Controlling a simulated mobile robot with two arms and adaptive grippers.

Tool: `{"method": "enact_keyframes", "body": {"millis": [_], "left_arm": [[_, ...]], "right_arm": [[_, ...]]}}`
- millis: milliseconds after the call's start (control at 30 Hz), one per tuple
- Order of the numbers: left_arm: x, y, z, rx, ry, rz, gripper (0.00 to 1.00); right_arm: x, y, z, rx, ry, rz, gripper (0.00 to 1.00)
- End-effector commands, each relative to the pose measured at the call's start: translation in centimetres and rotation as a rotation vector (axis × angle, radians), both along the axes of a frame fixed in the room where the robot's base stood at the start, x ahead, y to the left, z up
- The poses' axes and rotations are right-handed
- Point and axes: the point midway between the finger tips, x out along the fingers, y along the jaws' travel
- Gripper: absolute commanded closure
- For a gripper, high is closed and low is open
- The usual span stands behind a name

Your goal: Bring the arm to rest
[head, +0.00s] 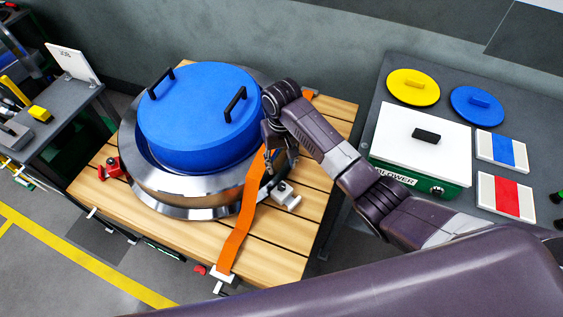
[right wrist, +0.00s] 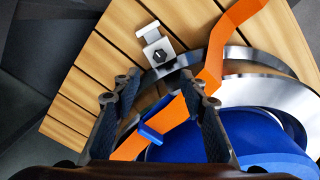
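My right arm reaches in from the lower right in the head view. My right gripper (head: 271,153) points down at the right side of the wheel, near the orange strap. In the right wrist view, the fingers of the right gripper (right wrist: 160,101) are spread apart, with the orange strap (right wrist: 176,113) and a small blue piece (right wrist: 150,134) showing between them. I see no object gripped. Whether the fingers touch the strap I cannot tell. My left gripper is not in view.
The steel rail wheel (head: 193,205) with a blue two-handled cover (head: 200,110) lies on a slatted wooden pallet (head: 285,236). A metal clamp (head: 287,196) and a red clamp (head: 112,168) flank it. A side table holds a white-topped blower box (head: 420,135) and coloured discs.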

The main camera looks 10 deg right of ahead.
Motion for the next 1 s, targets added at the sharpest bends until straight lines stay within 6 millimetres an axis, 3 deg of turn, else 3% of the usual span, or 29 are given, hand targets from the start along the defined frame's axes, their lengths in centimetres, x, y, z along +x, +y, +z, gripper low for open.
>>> {"method": "enact_keyframes", "body": {"millis": [567, 667, 1000], "left_arm": [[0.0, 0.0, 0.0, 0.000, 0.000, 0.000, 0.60], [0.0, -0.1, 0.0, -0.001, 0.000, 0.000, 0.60], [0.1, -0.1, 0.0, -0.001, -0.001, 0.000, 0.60]], "right_arm": [[-0.7, 0.2, -0.5, 0.010, -0.002, 0.009, 0.61], [-2.3, 0.6, -1.5, 0.031, -0.012, 0.027, 0.61], [-10.3, 0.6, -4.0, 0.116, -0.096, 0.080, 0.61]]}}
